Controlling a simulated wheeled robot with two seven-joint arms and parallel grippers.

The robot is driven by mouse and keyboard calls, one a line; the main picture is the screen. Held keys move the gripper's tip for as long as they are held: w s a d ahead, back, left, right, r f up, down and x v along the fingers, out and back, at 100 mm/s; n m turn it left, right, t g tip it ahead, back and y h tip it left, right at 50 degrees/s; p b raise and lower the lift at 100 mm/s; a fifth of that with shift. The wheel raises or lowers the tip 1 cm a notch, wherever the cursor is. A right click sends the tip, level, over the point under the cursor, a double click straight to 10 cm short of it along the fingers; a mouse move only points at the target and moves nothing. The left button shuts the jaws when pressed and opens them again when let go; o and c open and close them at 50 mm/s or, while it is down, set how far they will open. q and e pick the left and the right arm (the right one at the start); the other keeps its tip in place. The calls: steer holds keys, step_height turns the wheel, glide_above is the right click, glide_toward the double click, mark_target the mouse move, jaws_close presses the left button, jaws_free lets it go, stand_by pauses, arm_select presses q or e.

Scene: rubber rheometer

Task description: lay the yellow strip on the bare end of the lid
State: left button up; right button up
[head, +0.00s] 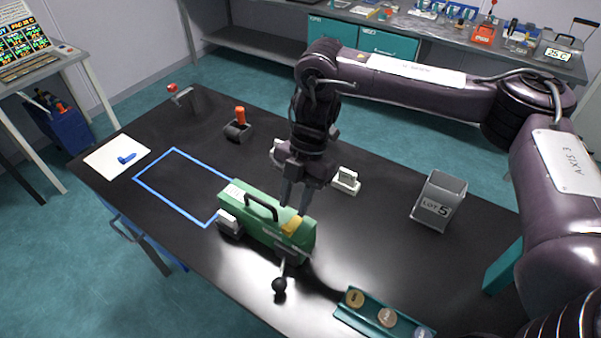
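The green lid (268,235) is on a box-like unit near the table's front edge, with a black carry handle (262,206) on top. A white label is at its left end. The yellow strip (291,226) lies at the lid's right end, right of the handle. My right gripper (293,209) points down just above the strip, its two fingers apart with a gap between them. The fingertips are very near the strip; whether they touch it is not clear. My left gripper is not in view.
A blue taped outline (177,152) lies left of the unit, beside a white sheet (116,156). A ball-ended lever (279,285) sticks out in front. A teal tray (371,321) with round samples is at front right, a grey LOT 5 bin (438,200) at right. An orange-topped joystick (239,125) stands behind.

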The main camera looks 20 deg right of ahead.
steer(key=v, duration=0.7)
steer(key=shift+s+f, duration=0.1)
